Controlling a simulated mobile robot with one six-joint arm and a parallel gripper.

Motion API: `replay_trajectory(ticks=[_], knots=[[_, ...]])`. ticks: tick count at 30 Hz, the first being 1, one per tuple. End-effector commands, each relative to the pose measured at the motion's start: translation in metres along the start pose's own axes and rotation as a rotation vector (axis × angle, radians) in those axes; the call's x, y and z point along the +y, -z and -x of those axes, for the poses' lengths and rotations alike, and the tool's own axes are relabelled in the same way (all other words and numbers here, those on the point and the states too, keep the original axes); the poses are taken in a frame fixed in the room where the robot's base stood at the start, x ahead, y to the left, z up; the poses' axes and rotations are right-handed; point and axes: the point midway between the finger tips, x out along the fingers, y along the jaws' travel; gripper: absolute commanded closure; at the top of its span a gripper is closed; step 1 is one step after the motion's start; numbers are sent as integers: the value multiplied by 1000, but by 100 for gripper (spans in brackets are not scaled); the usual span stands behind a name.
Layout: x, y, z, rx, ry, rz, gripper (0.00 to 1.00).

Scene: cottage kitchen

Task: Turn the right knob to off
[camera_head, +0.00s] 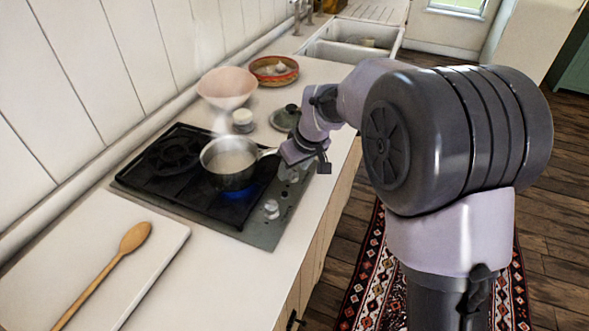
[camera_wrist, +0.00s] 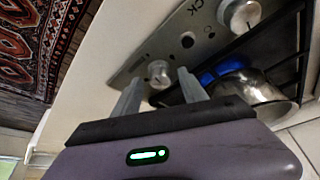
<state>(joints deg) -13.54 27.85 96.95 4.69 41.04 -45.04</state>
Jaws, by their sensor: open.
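The hob's control strip carries two pale round knobs. The nearer knob (camera_head: 271,209) stands clear in the head view and shows large at the top of the wrist view (camera_wrist: 240,14). The other knob (camera_wrist: 158,72), farther along the strip in the head view, lies between and just beyond my fingertips in the wrist view. My gripper (camera_head: 298,163) is over that end of the strip, pointing down. In the wrist view its two fingers (camera_wrist: 160,80) are apart with nothing between them that I can see gripped. Contact with the knob cannot be told.
A steaming steel pot (camera_head: 229,163) sits over a blue flame (camera_head: 236,193), its handle reaching toward my gripper. A lid (camera_head: 285,118), pink bowl (camera_head: 227,85) and patterned bowl (camera_head: 274,69) stand beyond. A wooden spoon (camera_head: 110,265) lies on a white board (camera_head: 150,258) nearby.

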Motion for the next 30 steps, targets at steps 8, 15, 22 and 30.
replay_trajectory(ticks=[8, 15, 22, 30], knots=[[0, 0, 1, 0, 0, 0, 75], [0, 0, 1, 0, 0, 0, 100], [-1, 0, 1, -1, -14, -34, 100], [-3, 1, 2, -2, -80, -193, 100]])
